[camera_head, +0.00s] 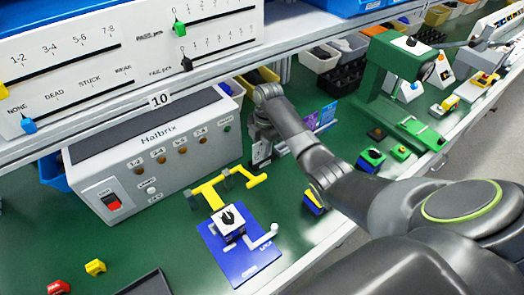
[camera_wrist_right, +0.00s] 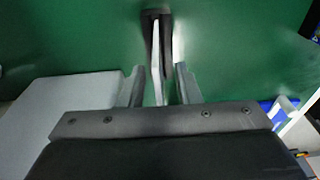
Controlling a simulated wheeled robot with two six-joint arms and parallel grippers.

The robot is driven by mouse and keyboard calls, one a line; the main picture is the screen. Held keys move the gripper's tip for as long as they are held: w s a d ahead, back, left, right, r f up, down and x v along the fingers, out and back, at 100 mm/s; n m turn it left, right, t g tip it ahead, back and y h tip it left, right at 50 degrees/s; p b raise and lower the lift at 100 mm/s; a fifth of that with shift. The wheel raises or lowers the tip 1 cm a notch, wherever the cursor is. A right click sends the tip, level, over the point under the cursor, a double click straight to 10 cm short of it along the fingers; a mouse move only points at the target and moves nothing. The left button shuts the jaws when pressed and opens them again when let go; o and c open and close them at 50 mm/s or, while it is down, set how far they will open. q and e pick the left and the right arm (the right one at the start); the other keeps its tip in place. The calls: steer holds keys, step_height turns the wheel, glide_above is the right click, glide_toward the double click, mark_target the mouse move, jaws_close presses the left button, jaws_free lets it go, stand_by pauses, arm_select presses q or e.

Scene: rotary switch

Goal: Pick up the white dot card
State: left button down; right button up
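In the right wrist view, a thin white card (camera_wrist_right: 156,62), seen nearly edge-on, stands in a dark narrow holder (camera_wrist_right: 167,40). My right gripper (camera_wrist_right: 160,82) is open, with one finger on each side of the card and visible gaps between. In the head view, my right gripper (camera_head: 265,138) points down beside the grey Halbrix box, where a white card face (camera_head: 261,153) shows partly below it. The card's markings are too small or hidden to read. My left gripper is not in view.
The grey Halbrix box (camera_head: 150,150) stands close to the left. Purple and blue cards (camera_head: 318,119) stand to the right. A yellow fixture (camera_head: 222,186) and blue switch base (camera_head: 240,250) are in front. A green press (camera_head: 385,75) stands farther right. A shelf edge runs above.

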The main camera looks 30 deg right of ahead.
steer(key=shift+f, duration=0.15)
jaws_close()
